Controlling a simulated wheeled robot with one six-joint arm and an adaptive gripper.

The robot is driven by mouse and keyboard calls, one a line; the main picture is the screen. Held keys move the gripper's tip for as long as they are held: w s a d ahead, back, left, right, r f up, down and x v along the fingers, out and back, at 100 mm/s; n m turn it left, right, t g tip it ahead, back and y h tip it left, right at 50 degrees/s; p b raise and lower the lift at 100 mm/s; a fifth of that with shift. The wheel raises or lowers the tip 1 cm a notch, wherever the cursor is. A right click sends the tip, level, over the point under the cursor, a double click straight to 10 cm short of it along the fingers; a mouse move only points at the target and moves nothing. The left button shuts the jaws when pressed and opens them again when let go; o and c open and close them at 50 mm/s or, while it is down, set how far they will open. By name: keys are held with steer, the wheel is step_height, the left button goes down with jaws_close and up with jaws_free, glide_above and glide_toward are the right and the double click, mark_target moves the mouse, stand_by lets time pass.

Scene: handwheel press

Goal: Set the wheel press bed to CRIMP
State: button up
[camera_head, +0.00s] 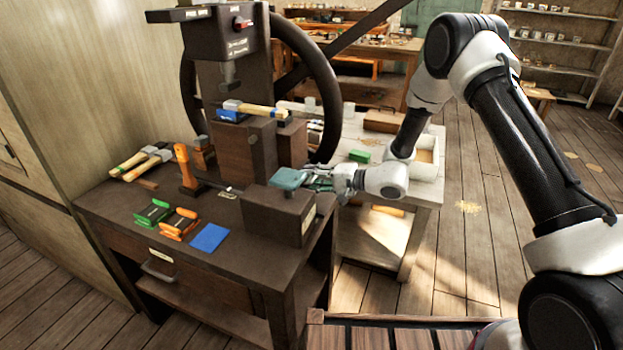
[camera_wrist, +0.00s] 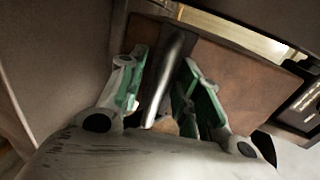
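The wheel press (camera_head: 235,60) stands on a dark bench, with a large dark handwheel (camera_head: 335,85) on its right side. Under its ram is a brown block (camera_head: 248,150), perhaps the bed, carrying a blue piece (camera_head: 230,115) and a yellow-handled tool (camera_head: 258,109). No CRIMP mark is readable. My gripper (camera_head: 318,180) is beside the wheel's lower rim, behind a dark box. In the wrist view, the green-padded fingers of my gripper (camera_wrist: 163,95) are open on either side of a grey metal rod (camera_wrist: 168,75). I cannot tell what the rod belongs to.
An orange-handled lever (camera_head: 183,165), green and orange holders (camera_head: 165,217) and a blue pad (camera_head: 209,238) are on the bench. A pale table (camera_head: 425,195) stands behind my gripper. Floor is clear at right.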

steer(key=v, duration=1.2)
steer(key=s+d+f+m+g+h, duration=0.1)
steer(key=s+f+g, duration=0.15)
steer(key=s, duration=0.25)
steer(key=s+d+f+m+g, duration=0.1)
steer(key=s+d+g, duration=0.15)
steer(key=s, duration=0.25)
steer(key=s+d+r+n+g+h, duration=0.1)
steer(key=s+d+r+g+h, duration=0.3)
steer(key=s, duration=0.4)
steer(key=s+d+r+n+t+h, duration=0.2)
steer(key=s+d+r+t+h, duration=0.2)
steer(key=d+r, duration=0.7)
steer(key=s+d+r+n+t+h, duration=0.2)
steer(key=s+d+r+t+h, duration=0.2)
steer(key=s+d+r, duration=0.5)
steer(key=d+r+h, duration=0.1)
steer(key=d+r, duration=0.2)
steer(key=r, duration=0.2)
steer(key=shift+d+n+t+h, duration=0.3)
steer(key=shift+h, duration=0.1)
